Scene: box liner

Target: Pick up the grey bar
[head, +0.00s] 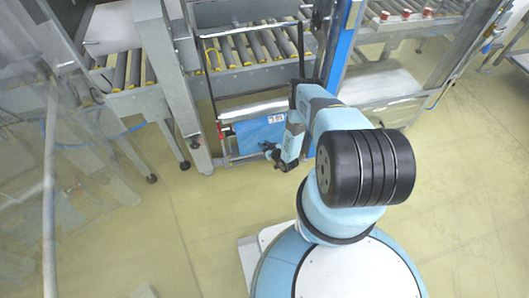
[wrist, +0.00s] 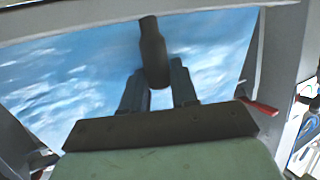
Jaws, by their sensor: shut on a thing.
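In the wrist view, my gripper (wrist: 157,75) has its two dark fingers on either side of a dark grey bar (wrist: 152,45). The bar is short and round with a narrower far end, and its near end sits between the fingers. My gripper is shut on it. In the head view, my gripper (head: 273,154) is small and dark, just in front of the blue panel of the box liner frame. The bar cannot be made out clearly there. The fingers hide part of the bar's near end in the wrist view.
A cloudy blue panel (wrist: 65,70) lies behind the bar, framed by grey rails; a red lever (wrist: 258,106) is at right. In the head view, the blue panel (head: 260,134) hangs below roller conveyors (head: 245,48). The yellowish floor (head: 200,220) is open at lower left.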

